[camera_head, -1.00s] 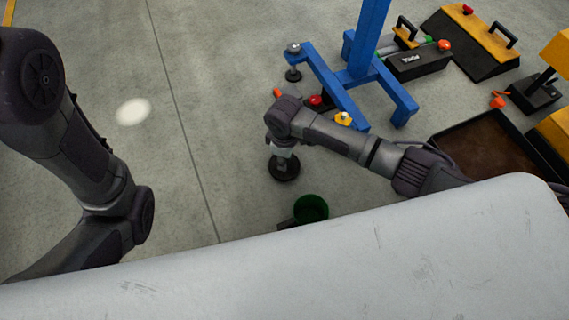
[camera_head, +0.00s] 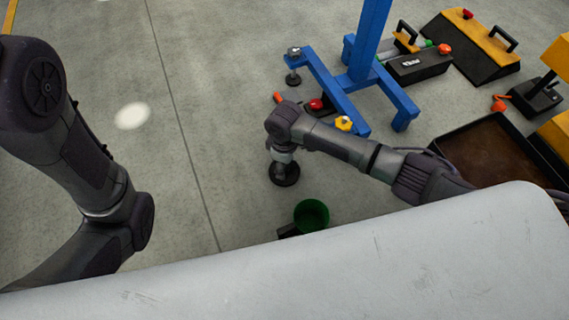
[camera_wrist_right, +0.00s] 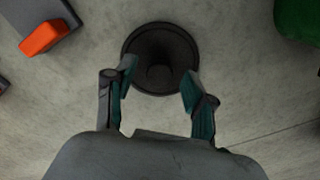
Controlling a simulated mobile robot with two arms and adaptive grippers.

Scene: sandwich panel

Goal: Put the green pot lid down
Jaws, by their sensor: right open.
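A green round thing (camera_head: 311,213), hollow-looking from above, is near the edge of the pale surface in the head view; I cannot tell if it is the pot lid. Part of it shows at the top right of the right wrist view (camera_wrist_right: 297,18). My right gripper (camera_wrist_right: 160,85) is open, with its teal fingers apart. A dark round dished thing (camera_wrist_right: 160,48) shows beyond and between the fingertips; I cannot tell if they touch it. It also shows below my right wrist in the head view (camera_head: 285,174). My left gripper is out of view.
A blue stand (camera_head: 365,72) is beyond my right arm, with a red knob (camera_head: 316,104) and a yellow one (camera_head: 344,123) near its base. A dark tray (camera_head: 497,155) lies to the right. The pale surface (camera_head: 320,270) fills the front. Concrete floor is clear left of centre.

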